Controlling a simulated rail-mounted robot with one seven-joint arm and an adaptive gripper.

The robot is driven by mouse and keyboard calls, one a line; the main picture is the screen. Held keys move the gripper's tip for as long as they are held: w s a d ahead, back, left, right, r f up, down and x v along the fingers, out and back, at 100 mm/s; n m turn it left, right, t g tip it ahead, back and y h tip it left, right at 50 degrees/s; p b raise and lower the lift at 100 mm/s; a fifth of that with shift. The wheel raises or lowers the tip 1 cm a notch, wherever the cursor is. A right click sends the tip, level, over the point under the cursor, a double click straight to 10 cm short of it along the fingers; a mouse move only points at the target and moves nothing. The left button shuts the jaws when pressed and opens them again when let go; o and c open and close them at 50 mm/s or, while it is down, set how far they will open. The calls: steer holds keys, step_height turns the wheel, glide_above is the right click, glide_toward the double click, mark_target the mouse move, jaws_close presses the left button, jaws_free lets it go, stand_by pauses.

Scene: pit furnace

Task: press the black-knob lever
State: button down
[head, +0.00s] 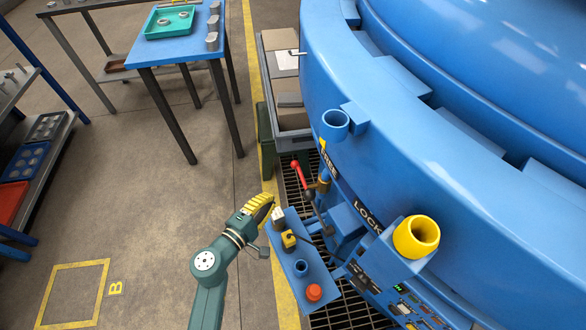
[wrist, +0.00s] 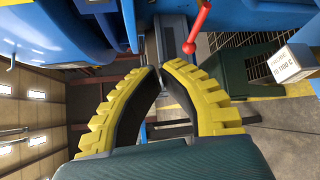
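My gripper (head: 270,204), with yellow ribbed fingers and dark inner pads, is over the floor just left of the blue control console. In the wrist view its fingertips (wrist: 160,70) come together with nothing visible held between them. The black-knob lever (head: 310,195) appears as a dark knob on a thin rod that rises from the console, to the right of and apart from my gripper. A red-handled lever (head: 296,173) is just beyond it and also shows in the wrist view (wrist: 197,30). I cannot make out the black knob in the wrist view.
The large blue furnace (head: 400,130) fills the right side. A yellow cup (head: 416,237) sticks out. Open floor lies left.

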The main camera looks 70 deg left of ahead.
steer(key=d+b+x, duration=0.1)
steer(key=b+x, duration=0.2)
steer(key=x, duration=0.7)
steer(key=d, duration=0.2)
steer(key=w+d+r+p, duration=0.1)
steer(key=shift+w+d, duration=0.1)
steer(key=shift+d, duration=0.15)
steer(key=shift+d+r, duration=0.1)
